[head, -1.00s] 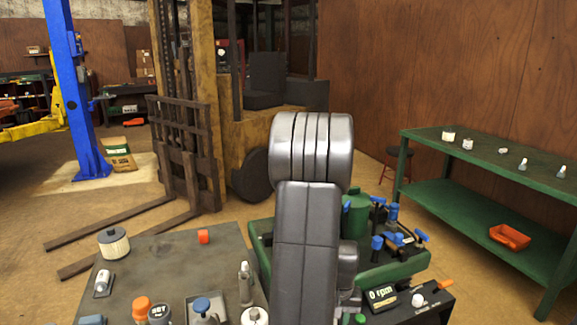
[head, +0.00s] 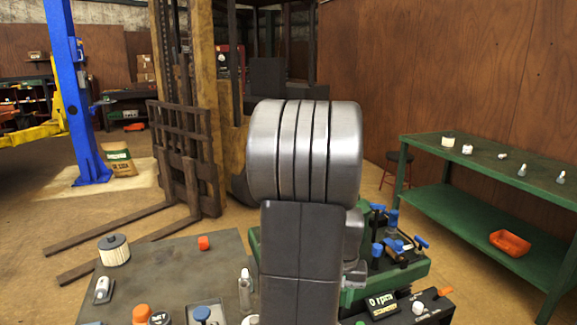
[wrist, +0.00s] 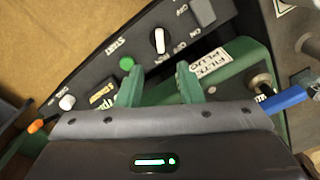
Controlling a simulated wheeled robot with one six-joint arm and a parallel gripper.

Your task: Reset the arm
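My arm rises in the middle of the head view, and its grey links hide my gripper there. In the wrist view my gripper (wrist: 158,80) shows two green fingers with a clear gap and nothing between them. The same panel (head: 436,298) shows in the head view, with a display reading 0 rpm. A green surface labelled "FILTER PLUG" (wrist: 218,60) lies just beyond the fingers, and a blue handle (wrist: 288,98) is at the right.
A grey table (head: 180,262) at front left holds a filter (head: 114,250), an orange cap and bottles. A green bench (head: 480,150) at right carries small items and an orange tray (head: 509,242). A forklift (head: 185,150) and blue post (head: 75,100) stand behind.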

